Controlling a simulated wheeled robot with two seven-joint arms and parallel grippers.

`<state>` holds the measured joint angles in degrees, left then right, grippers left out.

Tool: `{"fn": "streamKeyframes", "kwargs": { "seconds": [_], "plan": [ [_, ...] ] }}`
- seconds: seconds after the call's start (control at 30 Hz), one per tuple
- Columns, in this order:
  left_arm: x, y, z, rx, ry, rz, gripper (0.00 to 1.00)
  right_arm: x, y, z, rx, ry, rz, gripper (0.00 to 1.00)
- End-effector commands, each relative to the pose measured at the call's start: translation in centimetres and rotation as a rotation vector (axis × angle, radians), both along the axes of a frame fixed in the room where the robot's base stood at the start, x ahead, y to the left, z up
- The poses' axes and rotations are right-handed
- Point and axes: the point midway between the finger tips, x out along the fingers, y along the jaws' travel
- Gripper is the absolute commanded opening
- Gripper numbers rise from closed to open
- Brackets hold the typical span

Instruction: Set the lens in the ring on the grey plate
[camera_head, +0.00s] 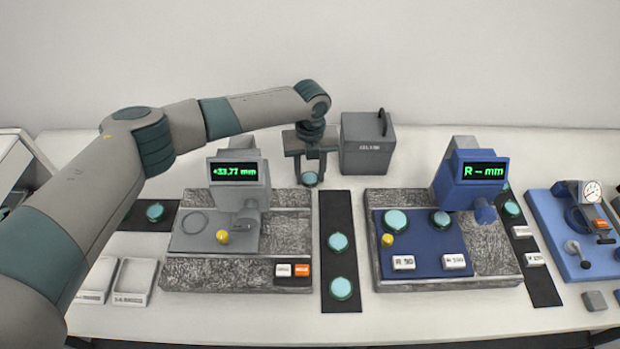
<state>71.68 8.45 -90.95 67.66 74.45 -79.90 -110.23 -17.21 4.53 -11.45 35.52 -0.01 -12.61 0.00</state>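The grey plate (190,243) lies on the left granite block. Its thin, empty ring (195,222) shows near the plate's left back corner. My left gripper (311,180) points down behind and to the right of the left gauge. A small teal lens (310,179) sits between its fingertips, which appear closed on its sides, above the table. Other teal lenses lie on dark strips: one at the left (155,211), two on the middle strip (338,241) (341,288), and more at the right. My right gripper is out of view.
The left gauge (239,187) overhangs the plate's right side, with a yellow knob (222,237) at the plate's front. A grey box (367,146) stands just right of my gripper. A blue plate (425,262) with its gauge (470,180) is at right. Two trays (132,281) sit front left.

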Motion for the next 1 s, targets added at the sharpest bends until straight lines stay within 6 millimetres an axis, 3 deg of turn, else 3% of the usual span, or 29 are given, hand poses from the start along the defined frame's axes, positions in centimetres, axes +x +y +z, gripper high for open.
{"fn": "streamKeyframes", "kwargs": {
  "seconds": [0.17,0.47,0.77,1.0],
  "plan": [
    [0.0,0.0,0.0,0.000,0.000,0.000,0.12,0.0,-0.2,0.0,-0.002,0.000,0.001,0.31],
    [0.1,0.0,0.3,-0.001,-0.001,0.000,0.12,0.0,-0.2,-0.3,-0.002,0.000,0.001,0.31],
    [0.1,-0.1,3.6,-0.002,-0.003,-0.002,0.12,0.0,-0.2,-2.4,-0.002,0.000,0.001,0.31],
    [-3.4,-2.6,6.3,-0.003,-0.002,-0.006,0.12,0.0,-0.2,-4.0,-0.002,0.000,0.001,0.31]
  ]
}}
